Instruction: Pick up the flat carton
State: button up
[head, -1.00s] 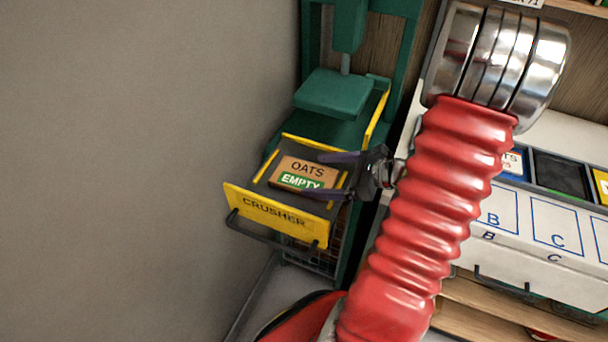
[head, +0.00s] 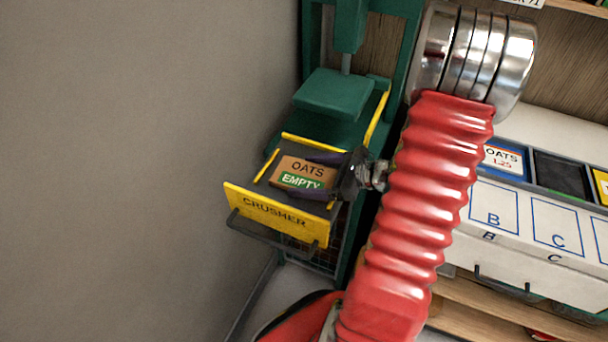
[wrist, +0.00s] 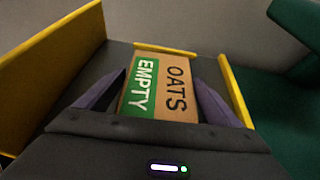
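The flat carton (head: 304,173) is brown with the word OATS and a green EMPTY label. It lies in the open drawer of the crusher (head: 262,210), a green press with yellow edges. My gripper (head: 318,175) reaches in from the right, low over the drawer. In the wrist view the carton (wrist: 160,88) sits between the two purple fingers of my gripper (wrist: 160,95), one on each side. The fingers are spread, with a small gap seeming to show at the left finger. Whether the right finger touches the carton is unclear.
The green press plate (head: 335,97) hangs behind the drawer. Yellow drawer walls (wrist: 60,55) stand around the carton. A white counter (head: 520,230) with lettered squares and bins is on the right. A bare grey wall (head: 130,150) fills the left.

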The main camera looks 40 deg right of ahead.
aim_at(308, 176)
jog(key=c, duration=1.1)
jog(key=shift+r, duration=5)
